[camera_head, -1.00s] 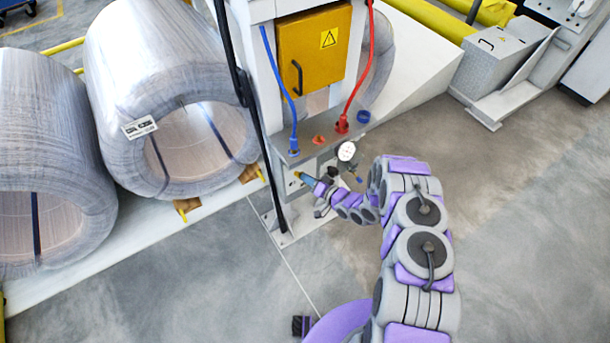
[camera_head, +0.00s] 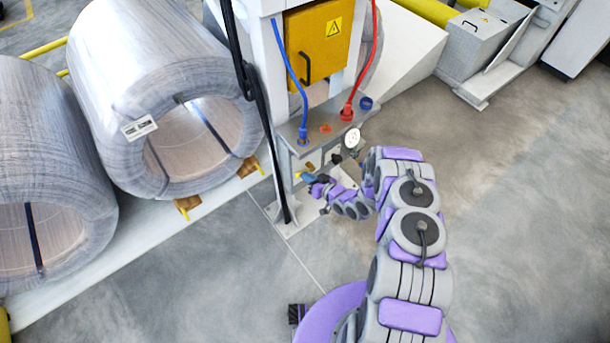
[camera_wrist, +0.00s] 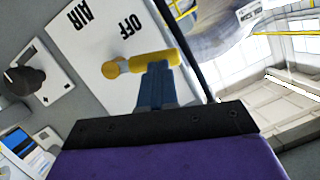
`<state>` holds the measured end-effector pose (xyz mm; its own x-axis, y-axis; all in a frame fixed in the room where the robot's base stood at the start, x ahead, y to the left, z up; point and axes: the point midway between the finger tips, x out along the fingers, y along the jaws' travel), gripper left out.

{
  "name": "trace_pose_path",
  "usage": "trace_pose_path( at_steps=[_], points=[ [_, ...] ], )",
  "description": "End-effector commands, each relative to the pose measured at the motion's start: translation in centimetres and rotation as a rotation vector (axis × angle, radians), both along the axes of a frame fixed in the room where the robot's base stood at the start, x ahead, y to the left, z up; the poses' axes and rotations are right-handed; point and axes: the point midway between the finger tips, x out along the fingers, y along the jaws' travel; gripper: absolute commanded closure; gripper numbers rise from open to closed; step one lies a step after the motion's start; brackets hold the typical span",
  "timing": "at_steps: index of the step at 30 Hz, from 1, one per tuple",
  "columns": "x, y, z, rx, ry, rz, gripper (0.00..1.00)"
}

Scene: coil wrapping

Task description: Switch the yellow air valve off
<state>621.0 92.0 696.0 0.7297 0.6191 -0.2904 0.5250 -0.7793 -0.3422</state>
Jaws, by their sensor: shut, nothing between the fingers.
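The yellow air valve (camera_wrist: 155,59) shows in the wrist view as a lever with a round hub at its left end, on a white plate (camera_wrist: 85,35) lettered AIR and OFF, upside down here. The lever lies roughly crosswise, its free end to the right, below the word OFF. My gripper (camera_wrist: 156,68) is shut and empty, its blue fingertips right at the lever's lower edge; whether they touch it I cannot tell. In the head view my gripper (camera_head: 308,178) is at the front of the grey panel, beside a small yellow bit of the valve (camera_head: 304,170).
A black knob (camera_wrist: 25,80) is left of the plate. A black hose (camera_wrist: 186,48) runs close to the lever's right end. A pressure gauge (camera_head: 352,138), a blue hose (camera_head: 289,70) and a red hose (camera_head: 364,60) are near the panel. Wrapped coils (camera_head: 165,90) stand left; floor at right is clear.

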Motion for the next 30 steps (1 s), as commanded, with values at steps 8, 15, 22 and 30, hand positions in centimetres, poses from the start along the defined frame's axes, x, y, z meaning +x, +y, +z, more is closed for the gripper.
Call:
trace_pose_path(
  at_steps=[8,15,22,30],
  points=[
    [-0.07,0.48,-0.55,0.001,-0.006,0.008,1.00],
    [-0.18,0.69,-0.90,0.000,-0.006,0.007,1.00],
    [-0.23,0.78,-0.99,0.001,-0.007,0.008,1.00],
    [-0.24,0.81,-0.94,0.000,-0.008,0.009,1.00]
  ],
)
